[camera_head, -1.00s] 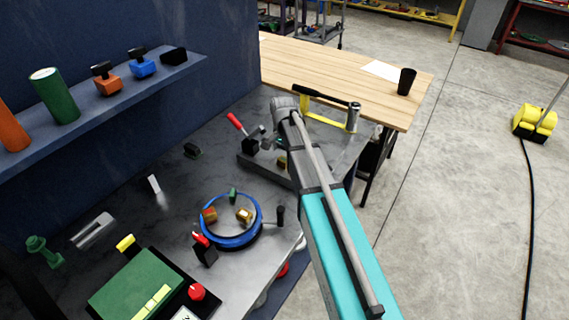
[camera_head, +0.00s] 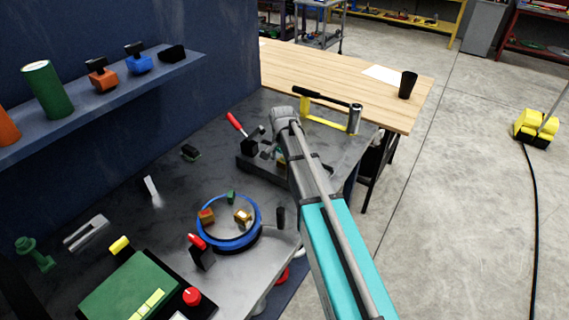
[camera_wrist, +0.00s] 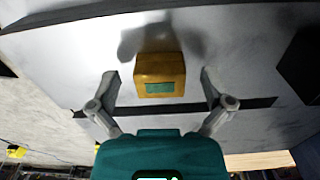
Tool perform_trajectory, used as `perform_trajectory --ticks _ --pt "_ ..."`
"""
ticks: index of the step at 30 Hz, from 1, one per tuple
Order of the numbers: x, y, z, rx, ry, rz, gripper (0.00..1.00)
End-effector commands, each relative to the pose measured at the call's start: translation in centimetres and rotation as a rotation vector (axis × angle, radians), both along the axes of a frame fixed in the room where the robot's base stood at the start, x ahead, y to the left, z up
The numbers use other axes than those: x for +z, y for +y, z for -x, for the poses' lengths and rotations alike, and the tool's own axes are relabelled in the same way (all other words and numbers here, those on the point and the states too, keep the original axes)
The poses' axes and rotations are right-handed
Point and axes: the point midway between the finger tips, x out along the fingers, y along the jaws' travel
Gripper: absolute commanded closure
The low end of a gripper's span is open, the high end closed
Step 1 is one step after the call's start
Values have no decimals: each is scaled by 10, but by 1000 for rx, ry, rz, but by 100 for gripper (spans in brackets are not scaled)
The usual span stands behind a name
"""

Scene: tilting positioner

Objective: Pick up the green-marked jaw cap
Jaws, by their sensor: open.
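The green-marked jaw cap (camera_wrist: 160,68) is a yellow-orange block with a green patch on the face towards me. In the wrist view it stands on a grey surface, casting a shadow behind it. My gripper (camera_wrist: 158,76) is open, one finger on each side of the cap with visible gaps. No contact shows. In the head view my arm hides most of the gripper and the cap, near the grey fixture (camera_head: 247,164) at the bench's far end.
A blue-ringed round table (camera_head: 232,243) carries small orange, gold and green blocks. A red-handled clamp (camera_head: 252,142) stands close to my arm. A green control box (camera_head: 130,285) with a red button is nearer. A wooden table (camera_head: 330,75) lies beyond.

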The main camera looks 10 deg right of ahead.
Motion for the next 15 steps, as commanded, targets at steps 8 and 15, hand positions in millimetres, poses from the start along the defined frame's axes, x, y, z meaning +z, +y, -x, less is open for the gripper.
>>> perform_trajectory --ticks 8,15 --pt "0 0 0 0 0 0 7" --pt "0 0 0 0 0 0 52"
